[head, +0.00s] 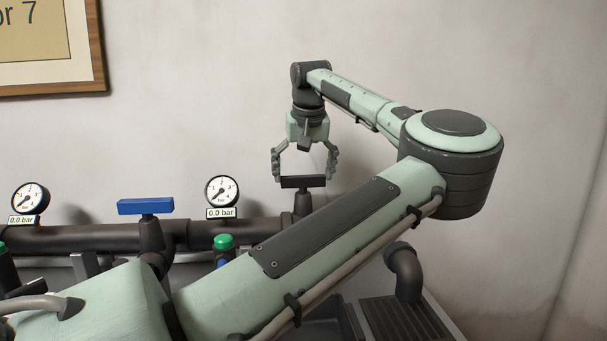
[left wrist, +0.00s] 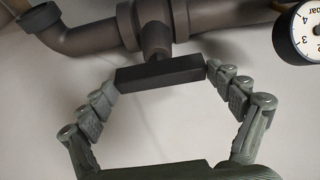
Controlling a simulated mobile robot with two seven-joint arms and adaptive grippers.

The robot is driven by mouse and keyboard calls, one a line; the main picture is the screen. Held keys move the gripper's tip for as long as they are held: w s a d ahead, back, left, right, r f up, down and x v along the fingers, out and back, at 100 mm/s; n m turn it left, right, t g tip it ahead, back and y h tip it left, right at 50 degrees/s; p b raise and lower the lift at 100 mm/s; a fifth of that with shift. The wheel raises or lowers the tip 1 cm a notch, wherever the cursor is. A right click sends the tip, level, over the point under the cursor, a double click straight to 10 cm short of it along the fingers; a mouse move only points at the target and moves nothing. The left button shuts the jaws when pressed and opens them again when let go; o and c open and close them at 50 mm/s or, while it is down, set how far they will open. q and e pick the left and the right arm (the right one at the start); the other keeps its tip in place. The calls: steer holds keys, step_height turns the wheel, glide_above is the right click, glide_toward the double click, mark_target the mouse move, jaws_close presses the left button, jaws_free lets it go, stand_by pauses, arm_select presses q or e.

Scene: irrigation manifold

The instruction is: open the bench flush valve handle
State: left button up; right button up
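My left gripper (head: 303,176) points down at a short black bar handle (head: 303,182) on a valve at the right end of the dark pipe. In the left wrist view the gripper (left wrist: 162,76) has one fingertip at each end of the black handle (left wrist: 160,72), and both look to touch it. The handle lies crosswise on a dark valve stem (left wrist: 155,38). No label on this valve is readable. A longer blue bar handle (head: 146,206) sits on another valve further left. My right gripper is not in view.
A gauge (head: 222,191) reading 0.0 bar stands left of the black handle, and another gauge (head: 30,198) is at far left. A green knob (head: 224,241) sits below. My left arm crosses the foreground and hides much of the bench. A grated drain (head: 405,320) is at lower right.

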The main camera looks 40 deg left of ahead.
arm_select(q)
steer(key=shift+o, duration=0.6)
steer(key=shift+r, duration=0.1)
steer(key=shift+d+r, duration=0.1)
steer(key=shift+r, duration=0.25)
steer(key=v, duration=1.1)
steer(key=shift+d, duration=0.15)
steer(key=shift+s, duration=0.1)
step_height(320, 180, up, 3)
